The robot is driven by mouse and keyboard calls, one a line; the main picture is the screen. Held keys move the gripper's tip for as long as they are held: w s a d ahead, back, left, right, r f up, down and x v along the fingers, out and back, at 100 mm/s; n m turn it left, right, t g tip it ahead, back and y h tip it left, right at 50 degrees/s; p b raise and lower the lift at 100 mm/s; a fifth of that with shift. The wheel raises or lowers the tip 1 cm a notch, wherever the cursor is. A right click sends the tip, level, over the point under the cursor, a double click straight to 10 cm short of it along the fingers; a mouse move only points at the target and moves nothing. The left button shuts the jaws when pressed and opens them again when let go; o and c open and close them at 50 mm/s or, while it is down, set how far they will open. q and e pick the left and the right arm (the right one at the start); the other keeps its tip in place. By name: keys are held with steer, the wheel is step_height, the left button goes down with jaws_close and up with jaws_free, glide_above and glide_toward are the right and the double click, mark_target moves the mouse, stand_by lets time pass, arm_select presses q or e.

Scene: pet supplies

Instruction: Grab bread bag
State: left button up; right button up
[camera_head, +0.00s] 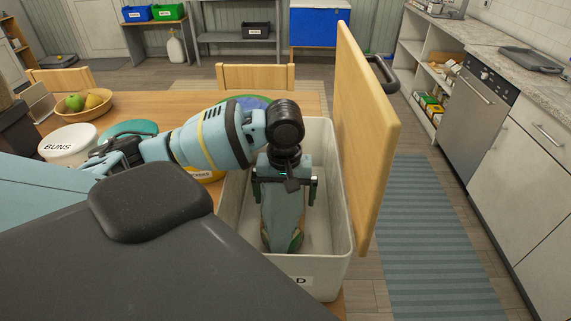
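An open pale bin (343,225), its label partly hidden and ending in "D", stands at the table's right end. My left arm reaches over it from the left. My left gripper (285,192) points down inside the bin, its black fingers spread apart. A long bluish shape with brown and green edges (296,240) shows below and between the fingers. It may be the bread bag, but the arm hides much of it, and I cannot tell whether the fingers touch it. My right gripper is not in view.
A wooden lid (365,135) with a dark handle stands upright along the bin's right side. A white "BUNS" container (68,146) and a fruit bowl (84,105) are on the table at left. A striped rug (430,240) lies on clear floor at right.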

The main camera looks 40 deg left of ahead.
arm_select(q)
steer(key=shift+r, duration=0.1)
steer(key=c, duration=1.2)
steer(key=shift+c, duration=0.2)
step_height(320, 180, up, 9)
steer(key=shift+f+p, duration=0.15)
steer(key=shift+p, duration=0.4)
steer(key=shift+r, duration=0.7)
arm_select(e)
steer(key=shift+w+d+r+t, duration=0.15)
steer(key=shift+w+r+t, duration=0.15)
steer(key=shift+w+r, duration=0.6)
